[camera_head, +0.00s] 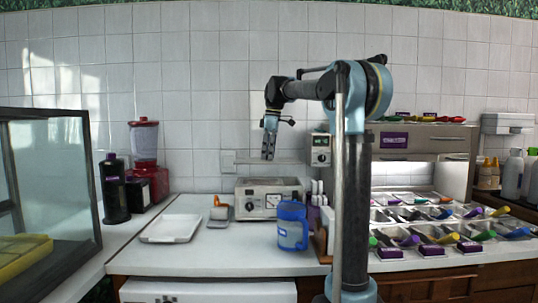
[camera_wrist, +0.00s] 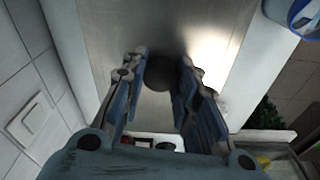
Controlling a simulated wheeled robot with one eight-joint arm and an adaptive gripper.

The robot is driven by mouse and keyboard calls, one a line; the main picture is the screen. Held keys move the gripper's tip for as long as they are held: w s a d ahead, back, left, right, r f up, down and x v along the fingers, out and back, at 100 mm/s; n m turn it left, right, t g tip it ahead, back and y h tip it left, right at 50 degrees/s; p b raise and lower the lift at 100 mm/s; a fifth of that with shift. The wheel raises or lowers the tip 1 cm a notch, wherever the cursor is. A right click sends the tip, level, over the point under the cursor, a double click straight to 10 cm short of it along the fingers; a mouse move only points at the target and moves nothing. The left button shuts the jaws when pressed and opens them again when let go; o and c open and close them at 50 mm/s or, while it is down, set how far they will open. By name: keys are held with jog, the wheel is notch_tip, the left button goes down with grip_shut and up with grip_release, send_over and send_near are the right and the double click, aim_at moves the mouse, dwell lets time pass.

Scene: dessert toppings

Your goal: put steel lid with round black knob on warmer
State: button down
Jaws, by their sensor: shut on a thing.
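The steel lid (camera_head: 288,162) shows in the head view as a thin, roughly level plate above the warmer. In the wrist view the lid (camera_wrist: 122,28) is a broad steel sheet, and its round black knob (camera_wrist: 158,73) sits between my fingers. My gripper (camera_head: 268,157) points down and is shut on the knob; its fingers also show in the wrist view (camera_wrist: 161,68). The warmer (camera_head: 258,205), a steel box with a dial on its front, stands on the counter below. A visible gap separates lid and warmer.
A blue pitcher (camera_head: 291,230) stands close in front of the warmer's right side. A small scale with an orange item (camera_head: 219,211) is to its left, then a white tray (camera_head: 172,228). Topping bins (camera_head: 420,232) fill the right. The front middle counter is clear.

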jog(key=shift+d+f, duration=0.15)
jog(key=shift+f, duration=3.75)
jog(key=shift+s+f, duration=0.1)
jog(key=shift+f, duration=0.05)
jog(key=c, duration=1.2)
grip_release()
jog(key=shift+r, duration=3.5)
